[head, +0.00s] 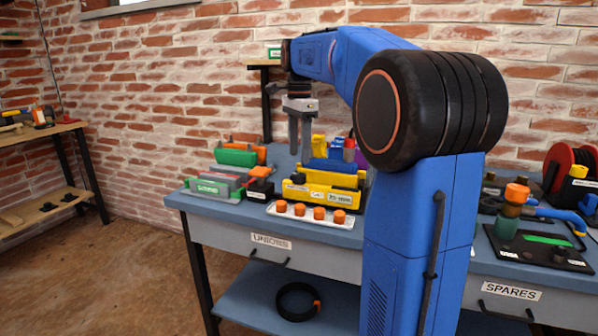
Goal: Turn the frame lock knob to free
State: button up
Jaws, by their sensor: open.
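My gripper (300,152) points down above the back of the blue workbench (232,209), with its two grey fingers apart and nothing visible between them. A yellow fixture (320,197) with small labels and blue and yellow blocks on top stands below and to the right of it. A grey and green fixture (210,187) with a label stands to the left. I cannot tell which part is the frame lock knob; the labels there are too small to read surely. My blue arm hides the middle of the bench.
A white tray with several orange caps (319,213) lies at the bench front. A dark fixture with an orange-topped post (516,194) and a red reel (570,165) stand at right. A black ring (297,317) lies on the lower shelf. A wooden shelf (40,134) stands at left.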

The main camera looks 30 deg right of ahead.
aim_at(299, 175)
notch_tip(299, 175, down, 7)
jog(key=shift+r, duration=0.1)
dwell(0.4)
jog(key=c, duration=1)
jog(key=shift+c, duration=0.2)
